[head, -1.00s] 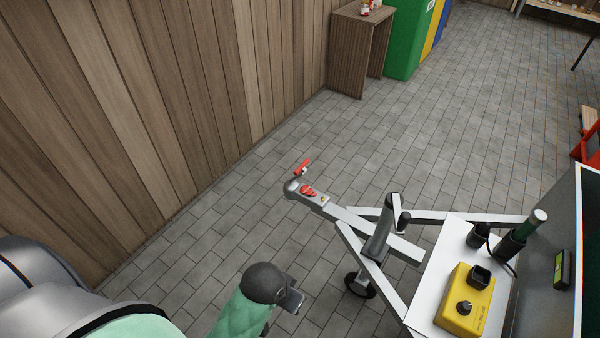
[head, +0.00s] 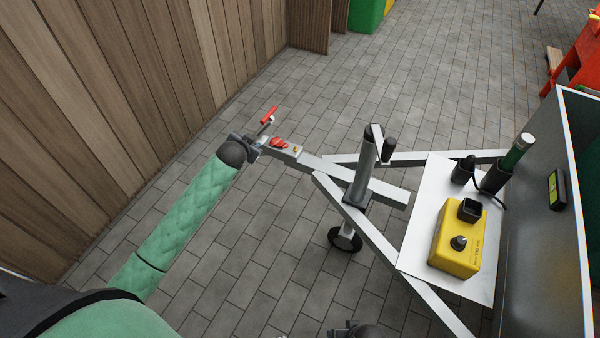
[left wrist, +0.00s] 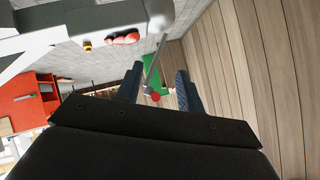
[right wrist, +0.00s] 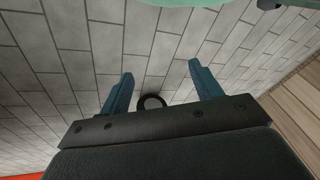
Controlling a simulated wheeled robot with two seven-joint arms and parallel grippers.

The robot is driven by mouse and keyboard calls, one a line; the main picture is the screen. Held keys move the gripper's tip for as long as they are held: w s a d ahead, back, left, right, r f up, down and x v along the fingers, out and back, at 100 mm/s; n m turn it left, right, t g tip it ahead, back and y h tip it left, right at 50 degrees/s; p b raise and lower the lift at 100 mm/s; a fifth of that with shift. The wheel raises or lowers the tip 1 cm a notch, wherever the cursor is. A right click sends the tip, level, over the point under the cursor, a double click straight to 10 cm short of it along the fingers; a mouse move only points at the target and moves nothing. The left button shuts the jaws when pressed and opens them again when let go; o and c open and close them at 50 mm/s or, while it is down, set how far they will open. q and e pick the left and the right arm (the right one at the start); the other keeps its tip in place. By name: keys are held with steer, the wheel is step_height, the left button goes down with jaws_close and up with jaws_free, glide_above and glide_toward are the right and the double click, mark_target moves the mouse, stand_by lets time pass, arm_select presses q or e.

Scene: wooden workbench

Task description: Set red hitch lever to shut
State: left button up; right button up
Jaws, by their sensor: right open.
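The red hitch lever (head: 268,115) sticks up and away from the grey coupler at the tip of the trailer drawbar (head: 318,164). In the left wrist view its grey rod (left wrist: 152,68) runs down to a small red end (left wrist: 155,97), seen between my left fingers. My left gripper (head: 245,141) is at the coupler, close to the lever's base; its fingers (left wrist: 158,88) are apart, and contact with the lever cannot be told. A second red part (head: 279,142) lies on the coupler top. My right gripper (right wrist: 160,88) is open and empty, partly showing at the head view's bottom edge.
A jockey wheel (head: 345,239) and its upright post (head: 361,170) stand on the drawbar. A yellow box (head: 458,240) sits on a white plate before the trailer body. A wooden wall (head: 120,100) is at left. Paved floor (head: 240,260) lies between.

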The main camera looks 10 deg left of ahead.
arm_select(q)
steer(key=w+a+f+m+t+h, duration=0.1)
steer(key=w+a+f+t+h, duration=0.1)
steer(key=w+f+t, duration=0.15)
steer(key=m+t+h, duration=0.2)
steer(key=t+h, duration=0.1)
glide_toward(268, 114)
steer(key=a+x, duration=0.1)
steer(key=x, duration=0.1)
steer(key=shift+d+f+x, duration=0.15)
steer(key=shift+x, duration=1.2)
steer(key=shift+d+f+x, duration=0.15)
steer(key=shift+x, duration=1.25)
steer(key=shift+d+f+x, duration=0.15)
steer(key=shift+x, duration=1.2)
arm_select(e)
steer(key=shift+w+a+f+m+t+y, duration=0.2)
steer(key=shift+w+a+f+t, duration=0.15)
steer(key=shift+w+f+t, duration=0.3)
steer(key=shift+w+a+f+m+t+y, duration=0.15)
steer(key=shift+w+a+f+t, duration=0.3)
steer(key=shift+w+t, duration=0.45)
steer(key=shift+w+a+f+m+t+y, duration=0.1)
steer(key=shift+w+a+f+t+y, duration=0.2)
steer(key=shift+w+f+t, duration=0.45)
arm_select(q)
steer(key=shift+s, duration=0.1)
arm_select(e)
steer(key=shift+s+r, duration=0.15)
steer(key=shift+r, duration=0.05)
